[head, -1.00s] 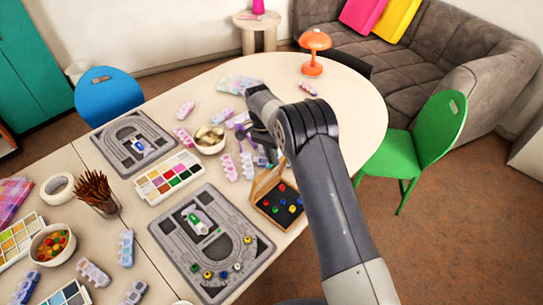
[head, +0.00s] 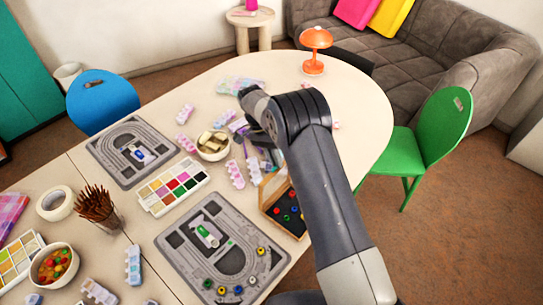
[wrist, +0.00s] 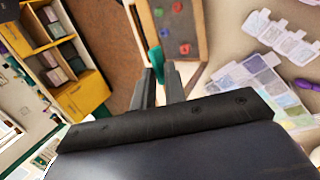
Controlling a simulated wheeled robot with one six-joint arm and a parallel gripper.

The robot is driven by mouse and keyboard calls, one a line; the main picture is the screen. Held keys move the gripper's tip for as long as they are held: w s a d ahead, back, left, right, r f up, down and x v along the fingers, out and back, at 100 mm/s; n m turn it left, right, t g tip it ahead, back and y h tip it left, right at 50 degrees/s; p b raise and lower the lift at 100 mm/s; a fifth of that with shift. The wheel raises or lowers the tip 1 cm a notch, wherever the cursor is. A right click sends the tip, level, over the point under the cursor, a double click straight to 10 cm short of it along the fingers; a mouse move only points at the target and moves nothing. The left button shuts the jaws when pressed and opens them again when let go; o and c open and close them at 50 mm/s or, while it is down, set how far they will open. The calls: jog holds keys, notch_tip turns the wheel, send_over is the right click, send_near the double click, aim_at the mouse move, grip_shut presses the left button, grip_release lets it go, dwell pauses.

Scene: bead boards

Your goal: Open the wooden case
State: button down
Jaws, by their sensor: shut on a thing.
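The wooden case (head: 268,190) lies at the table's right front edge in the head view. A light wooden panel stands raised along its upper left side, and the dark inside shows red, blue and green beads. My arm covers its right part. In the wrist view the case (wrist: 188,52) is at the top, with several coloured beads in it. My gripper (wrist: 160,75) is at its near edge, its fingers close around a teal-green piece (wrist: 157,60). How that piece joins the case is not clear. The fingers are hidden in the head view.
A grey bead board (head: 178,243) lies left of the case. A paint box (head: 150,200), a bowl (head: 212,150) and several pastel strips (head: 235,174) stand close by. An orange lamp (head: 315,45) is at the back. A green chair (head: 440,125) stands right of the table.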

jog(key=shift+a+f, duration=0.15)
jog(key=shift+f, duration=0.15)
jog(key=shift+w+a+f+g+h, duration=0.15)
jog(key=shift+w+a+g+h, duration=0.5)
jog(key=shift+a, duration=0.25)
jog(key=c, duration=1.4)
grip_release()
jog(key=shift+o, duration=0.2)
